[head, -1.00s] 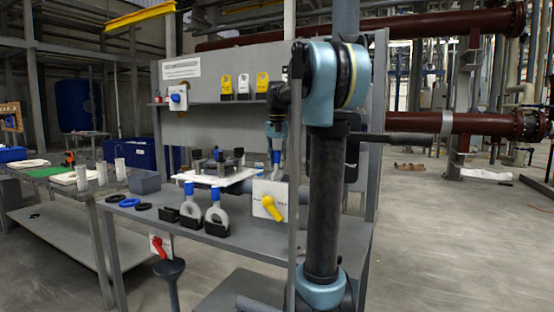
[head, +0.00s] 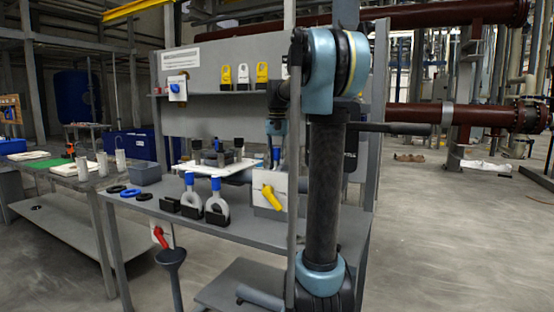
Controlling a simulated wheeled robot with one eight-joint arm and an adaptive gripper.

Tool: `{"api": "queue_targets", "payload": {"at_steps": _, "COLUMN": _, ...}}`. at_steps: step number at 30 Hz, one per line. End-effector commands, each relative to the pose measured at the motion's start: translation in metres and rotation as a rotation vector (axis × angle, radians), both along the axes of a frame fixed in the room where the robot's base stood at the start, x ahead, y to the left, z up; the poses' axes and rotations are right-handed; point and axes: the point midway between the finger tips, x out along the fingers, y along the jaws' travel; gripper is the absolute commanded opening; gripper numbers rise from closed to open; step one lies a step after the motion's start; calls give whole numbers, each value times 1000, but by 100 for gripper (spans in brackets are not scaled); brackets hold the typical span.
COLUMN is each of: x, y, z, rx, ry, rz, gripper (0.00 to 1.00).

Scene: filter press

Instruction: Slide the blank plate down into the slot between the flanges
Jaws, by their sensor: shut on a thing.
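In the head view my gripper (head: 276,143) points down over the bench, partly hidden behind my own arm link and a grey post. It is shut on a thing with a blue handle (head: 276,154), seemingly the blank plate. The plate's lower part is hidden behind the white panel with the yellow lever. Dark fittings (head: 222,155), seemingly the flanges, stand on a white board (head: 187,169) to the left of my gripper. The slot between them is too small to make out. The held plate appears apart from them in the picture.
Two ring plates with blue handles (head: 217,196) stand in black holders at the bench's (head: 244,224) front. Black and blue rings (head: 130,193) and a grey bin (head: 145,174) lie to the left. A panel with a yellow lever (head: 269,196) stands before my gripper.

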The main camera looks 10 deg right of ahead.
Motion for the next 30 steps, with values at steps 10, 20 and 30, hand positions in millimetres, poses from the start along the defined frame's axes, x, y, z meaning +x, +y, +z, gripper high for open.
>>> {"api": "queue_targets", "payload": {"at_steps": 10, "x": -5, "y": 1, "z": -6, "rx": 0, "ry": 8, "rz": 2, "gripper": 50}}
{"api": "queue_targets", "payload": {"at_steps": 20, "x": -5, "y": 1, "z": -4, "rx": 0, "ry": 5, "rz": 1, "gripper": 50}}
{"api": "queue_targets", "payload": {"at_steps": 30, "x": -4, "y": 1, "z": 13, "rx": 0, "ry": 4, "rz": 1, "gripper": 50}}
